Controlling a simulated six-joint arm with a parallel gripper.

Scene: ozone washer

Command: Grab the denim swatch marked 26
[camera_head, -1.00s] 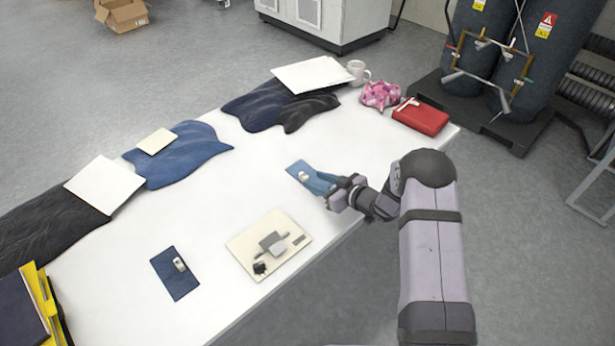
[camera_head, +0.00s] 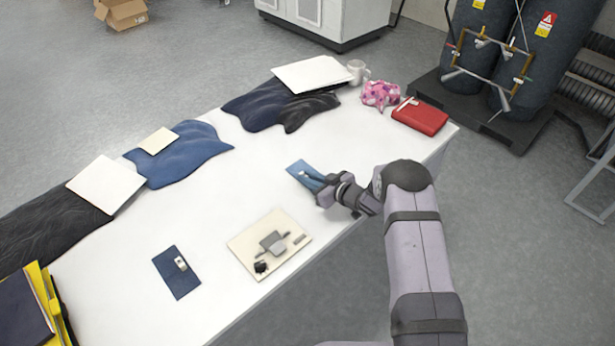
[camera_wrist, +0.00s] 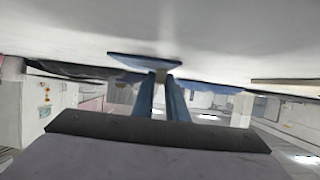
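A blue denim swatch (camera_head: 296,166) lies on the white table near its right edge, partly covered by my gripper. A small pale block stands on it; any number is too small to read. My gripper (camera_head: 307,174) reaches over this swatch from the right, its two blue fingers low and close together. In the wrist view, the swatch (camera_wrist: 130,60) appears beyond my fingers (camera_wrist: 162,76). The pale block shows between the fingertips; I cannot tell whether they press on it. A darker denim swatch (camera_head: 172,280) with a small pale block lies at the front, apart from my gripper.
A beige board (camera_head: 242,245) with small grey parts lies between the swatches on the white table (camera_head: 225,200). Folded dark cloths and pale boards line the far side. A red case (camera_head: 420,118), a pink cloth (camera_head: 380,94) and a mug (camera_head: 357,70) stand at the back right.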

